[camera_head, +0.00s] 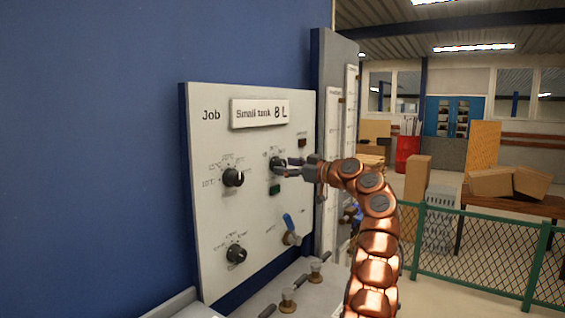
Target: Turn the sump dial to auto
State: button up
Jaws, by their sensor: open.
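A pale panel (210,140) on the blue wall carries three round black dials. One dial (232,177) is at the upper left, one (236,254) at the lower left, and one (275,163) at the upper right. The small lettering is too blurred to tell which is the sump dial or where auto is. My gripper (284,168) is open, at the upper right dial, its fingers pointing left toward it. The fingers partly cover that dial, and I cannot tell whether they touch it.
Below the gripper are a green button (275,189) and a blue-handled valve (289,222). A sign (259,112) reads "Small tank 8 L". A grey bench with brass fittings (288,301) juts out below. A green mesh fence (480,262) stands at right.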

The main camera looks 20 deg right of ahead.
jog(key=shift+x, duration=1.05)
jog(key=shift+d, duration=0.1)
jog(key=c, duration=1.1)
jog(key=shift+c, duration=0.2)
jog(key=shift+f+m, duration=0.1)
jog(key=shift+m, duration=0.3)
jog(key=m+b, duration=0.1)
jog(key=m, duration=0.1)
jog(key=shift+m, duration=0.4)
jog(key=m, duration=0.1)
jog(key=m+p, duration=0.1)
jog(key=m, duration=0.1)
jog(key=shift+r, duration=0.25)
jog(key=shift+f+m+p, duration=0.2)
jog(key=shift+m+p, duration=0.15)
jog(key=shift+m, duration=0.75)
